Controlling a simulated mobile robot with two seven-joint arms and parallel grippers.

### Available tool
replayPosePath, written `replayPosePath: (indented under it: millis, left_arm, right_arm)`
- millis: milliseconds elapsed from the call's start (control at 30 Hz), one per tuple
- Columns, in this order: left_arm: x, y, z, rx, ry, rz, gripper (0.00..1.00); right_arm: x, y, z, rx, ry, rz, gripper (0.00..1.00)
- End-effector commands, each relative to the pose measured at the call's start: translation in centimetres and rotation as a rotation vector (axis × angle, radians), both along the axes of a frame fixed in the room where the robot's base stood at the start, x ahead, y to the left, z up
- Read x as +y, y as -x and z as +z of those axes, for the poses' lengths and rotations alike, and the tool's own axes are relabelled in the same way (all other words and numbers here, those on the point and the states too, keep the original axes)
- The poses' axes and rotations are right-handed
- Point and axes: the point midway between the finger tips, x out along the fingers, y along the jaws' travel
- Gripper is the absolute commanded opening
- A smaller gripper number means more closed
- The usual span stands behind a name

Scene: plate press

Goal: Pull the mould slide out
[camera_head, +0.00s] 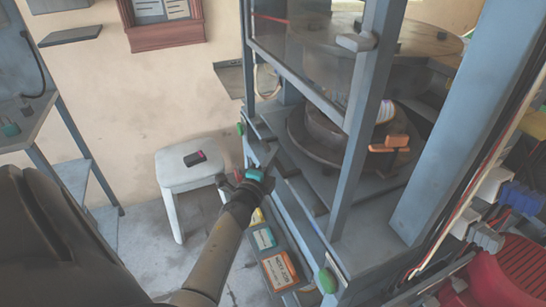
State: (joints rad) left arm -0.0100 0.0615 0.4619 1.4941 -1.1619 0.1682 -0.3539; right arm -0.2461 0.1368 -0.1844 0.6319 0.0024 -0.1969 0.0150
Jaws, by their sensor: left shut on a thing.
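The grey press frame (360,140) fills the middle and right of the head view. Inside it a flat grey slide bed carries a dark round mould (325,128). My left gripper (252,178) is at the front left edge of the press, shut on a teal handle (255,174). The fingers and the press edge partly hide this handle. I cannot tell how the handle joins the mould slide. An orange-handled part (390,144) stands beside the mould. My right gripper is not in view.
Labelled boxes (280,271) lie low beside the press. A grey rack (28,120) is at the left, a red seat-like object (515,272) at lower right. Floor between stool and rack is clear.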

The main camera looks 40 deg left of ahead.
Motion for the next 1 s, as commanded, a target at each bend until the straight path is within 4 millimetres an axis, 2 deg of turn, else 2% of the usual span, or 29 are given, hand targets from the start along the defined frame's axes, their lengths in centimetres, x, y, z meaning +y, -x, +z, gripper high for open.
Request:
replayPosePath:
  millis: [1000]
  left_arm:
    - [0.01,-0.06,0.09,-0.002,-0.001,-0.001,0.00]
  right_arm:
    - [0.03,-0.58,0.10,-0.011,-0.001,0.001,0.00]
